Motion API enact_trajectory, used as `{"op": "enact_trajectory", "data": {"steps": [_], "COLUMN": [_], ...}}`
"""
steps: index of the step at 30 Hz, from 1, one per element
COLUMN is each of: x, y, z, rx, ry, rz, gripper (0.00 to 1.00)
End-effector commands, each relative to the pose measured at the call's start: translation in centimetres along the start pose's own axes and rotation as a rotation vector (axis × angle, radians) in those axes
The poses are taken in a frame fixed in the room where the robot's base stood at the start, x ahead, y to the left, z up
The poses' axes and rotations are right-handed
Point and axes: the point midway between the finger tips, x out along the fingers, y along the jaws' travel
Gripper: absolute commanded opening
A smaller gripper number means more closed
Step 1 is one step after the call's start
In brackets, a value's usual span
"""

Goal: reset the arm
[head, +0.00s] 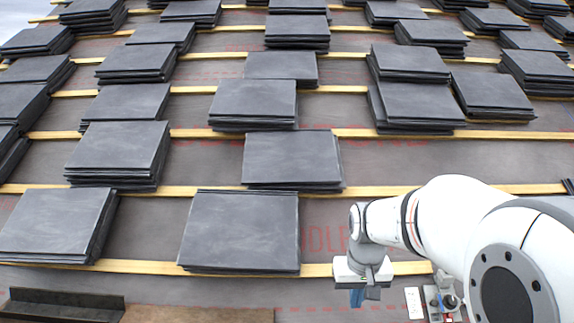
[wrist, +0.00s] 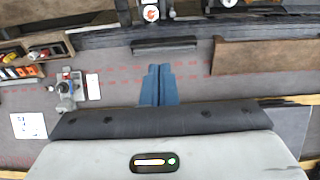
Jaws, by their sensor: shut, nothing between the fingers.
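My gripper (head: 357,298) hangs at the lower right of the head view, pointing down, with blue fingers. It is beside the right end of the lowest wooden batten (head: 150,267). In the wrist view its two blue fingers (wrist: 158,72) lie together, shut, with nothing between them. They are over bare grey underlay (wrist: 215,85) with red print. My white arm (head: 450,215) comes in from the right and hides part of the roof behind it.
Stacks of dark slate tiles (head: 240,225) stand in rows on the battens. Bare underlay (head: 345,225) shows right of the nearest stacks. A metal device (wrist: 68,95), a white tag (wrist: 93,87), a tool box (wrist: 30,60) and a brown board (wrist: 265,55) are around my gripper.

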Motion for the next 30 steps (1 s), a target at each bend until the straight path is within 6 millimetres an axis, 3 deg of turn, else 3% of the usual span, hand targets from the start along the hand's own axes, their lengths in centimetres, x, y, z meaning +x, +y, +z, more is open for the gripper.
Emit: {"op": "enact_trajectory", "data": {"steps": [1,6,13,18,30], "x": [-3.0,-7.7,-10.5,-10.7,-10.6], "y": [0.0,0.1,0.2,0.2,0.2], "z": [1.7,7.5,13.2,14.8,14.8], "rx": [0.000,-0.001,-0.002,-0.002,-0.002], "ry": [0.017,0.054,0.089,0.097,0.098], "rz": [0.000,0.001,0.002,0.002,0.002], "gripper": [0.00,0.00,0.00,0.00,0.00]}}
